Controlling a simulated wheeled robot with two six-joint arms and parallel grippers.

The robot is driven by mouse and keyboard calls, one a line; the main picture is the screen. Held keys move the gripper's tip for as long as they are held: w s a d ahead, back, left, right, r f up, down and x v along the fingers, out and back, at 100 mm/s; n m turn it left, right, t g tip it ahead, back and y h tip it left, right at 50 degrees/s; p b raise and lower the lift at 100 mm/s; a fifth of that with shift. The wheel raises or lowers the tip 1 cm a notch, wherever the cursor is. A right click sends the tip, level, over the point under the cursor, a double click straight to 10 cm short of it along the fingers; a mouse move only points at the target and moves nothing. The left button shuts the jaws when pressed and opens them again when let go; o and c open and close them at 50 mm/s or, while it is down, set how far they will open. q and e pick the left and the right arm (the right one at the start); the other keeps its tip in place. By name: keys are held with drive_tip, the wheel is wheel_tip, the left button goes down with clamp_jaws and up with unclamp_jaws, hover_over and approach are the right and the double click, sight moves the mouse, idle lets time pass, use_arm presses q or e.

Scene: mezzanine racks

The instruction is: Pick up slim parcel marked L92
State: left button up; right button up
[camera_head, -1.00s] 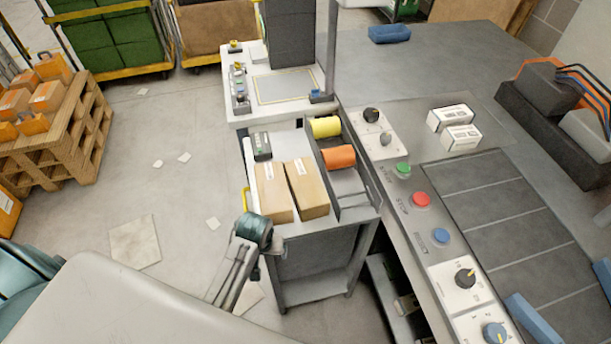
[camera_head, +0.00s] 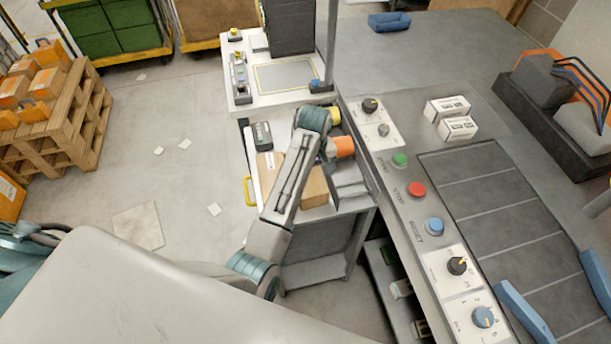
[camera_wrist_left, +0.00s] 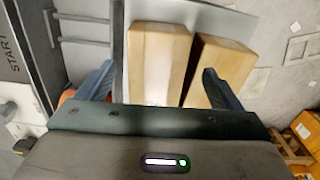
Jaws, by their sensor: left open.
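Two slim brown parcels lie side by side on the cart top in the head view, a left one (camera_head: 266,172) and a right one (camera_head: 315,188), both partly covered by my left arm. I cannot read L92 on either. In the left wrist view they are the right-hand parcel (camera_wrist_left: 225,62) and the left-hand parcel (camera_wrist_left: 158,55), seen from above. My left gripper (camera_wrist_left: 160,86) is open and empty there. One finger is beside the left-hand parcel, the other overlaps the right-hand one in the picture. The fingertips are hidden in the head view. My right gripper is not in view.
The control panel with a green button (camera_head: 399,160) and red button (camera_head: 417,189) borders the cart. A pallet (camera_head: 62,130) with orange boxes stands far left.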

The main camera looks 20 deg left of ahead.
sight(313, 188)
use_arm(q)
drive_tip(key=shift+f, duration=0.85)
wheel_tip(313, 188, down, 5)
drive_tip(key=p, duration=0.3)
drive_tip(key=shift+r, duration=0.15)
drive_tip(key=shift+f, duration=0.4)
drive_tip(key=shift+w, duration=0.1)
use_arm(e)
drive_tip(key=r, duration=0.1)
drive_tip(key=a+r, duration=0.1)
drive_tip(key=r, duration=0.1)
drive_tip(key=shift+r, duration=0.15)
use_arm(q)
drive_tip(key=shift+d, duration=0.1)
drive_tip(key=shift+c, duration=0.2)
drive_tip(key=c, duration=1)
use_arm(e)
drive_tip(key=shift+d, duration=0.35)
use_arm(q)
drive_tip(key=shift+r, duration=0.15)
drive_tip(key=shift+c, duration=0.2)
